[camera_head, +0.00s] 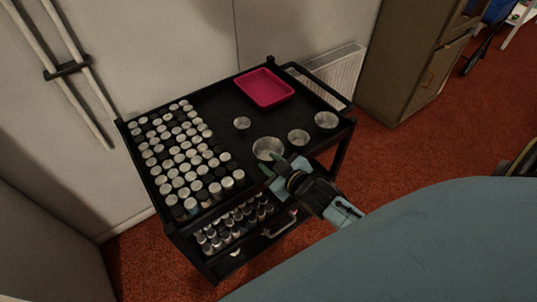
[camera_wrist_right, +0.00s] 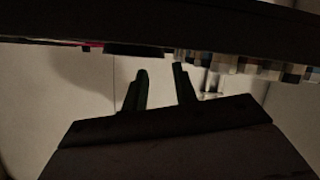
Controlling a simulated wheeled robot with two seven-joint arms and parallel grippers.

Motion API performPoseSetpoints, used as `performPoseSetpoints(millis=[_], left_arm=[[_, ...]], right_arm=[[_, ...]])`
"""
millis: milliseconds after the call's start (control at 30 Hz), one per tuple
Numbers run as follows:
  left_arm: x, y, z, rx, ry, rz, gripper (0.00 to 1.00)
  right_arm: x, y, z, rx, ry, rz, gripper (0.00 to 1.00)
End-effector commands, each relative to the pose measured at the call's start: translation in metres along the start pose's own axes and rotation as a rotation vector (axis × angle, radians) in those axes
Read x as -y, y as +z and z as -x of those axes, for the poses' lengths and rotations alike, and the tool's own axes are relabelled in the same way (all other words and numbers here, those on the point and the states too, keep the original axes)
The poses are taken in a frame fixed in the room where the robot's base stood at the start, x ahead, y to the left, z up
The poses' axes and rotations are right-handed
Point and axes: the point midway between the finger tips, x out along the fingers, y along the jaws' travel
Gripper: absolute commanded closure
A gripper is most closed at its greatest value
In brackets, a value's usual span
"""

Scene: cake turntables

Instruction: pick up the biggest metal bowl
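Several round metal bowls stand on the black cart top. The biggest metal bowl (camera_head: 268,149) is near the front edge, right of the jars. Smaller bowls stand behind it (camera_head: 242,123), to its right (camera_head: 298,137) and at the far right (camera_head: 326,120). My right gripper (camera_head: 279,168) is at the near side of the biggest bowl, its fingers apart and partly overlapping the bowl's lower rim in the picture. In the right wrist view the two dark fingers (camera_wrist_right: 160,72) are spread with nothing visible between them. Whether they touch the bowl cannot be told. My left gripper is not in view.
Rows of jars (camera_head: 182,160) fill the cart's left side. A pink tray (camera_head: 264,88) lies at the back. The cart (camera_head: 210,100) has a raised rim, and more bottles (camera_head: 232,225) sit on a lower shelf. A cabinet (camera_head: 415,60) stands right behind.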

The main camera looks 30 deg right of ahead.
Motion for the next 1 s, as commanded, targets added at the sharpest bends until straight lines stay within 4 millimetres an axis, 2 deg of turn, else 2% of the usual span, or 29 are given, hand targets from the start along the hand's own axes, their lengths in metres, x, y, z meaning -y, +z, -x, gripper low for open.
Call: performPoseSetpoints(millis=[200, 300, 567, 633, 800, 1000], left_arm=[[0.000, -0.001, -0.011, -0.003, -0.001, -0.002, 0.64], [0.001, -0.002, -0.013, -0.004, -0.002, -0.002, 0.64], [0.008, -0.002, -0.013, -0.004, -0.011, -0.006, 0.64], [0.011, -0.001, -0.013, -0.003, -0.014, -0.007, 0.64], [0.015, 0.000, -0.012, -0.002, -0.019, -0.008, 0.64], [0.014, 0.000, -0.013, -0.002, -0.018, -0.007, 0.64]], right_arm=[[0.004, 0.000, -0.034, -0.003, 0.001, 0.001, 0.72], [0.004, 0.000, -0.044, -0.002, 0.001, 0.000, 0.72], [0.004, -0.001, -0.047, -0.001, 0.000, 0.000, 0.72], [0.004, -0.001, -0.047, -0.001, 0.000, 0.000, 0.77], [0.004, -0.001, -0.047, -0.001, 0.000, 0.000, 0.99], [0.004, 0.000, -0.047, 0.000, 0.000, 0.000, 1.00]])
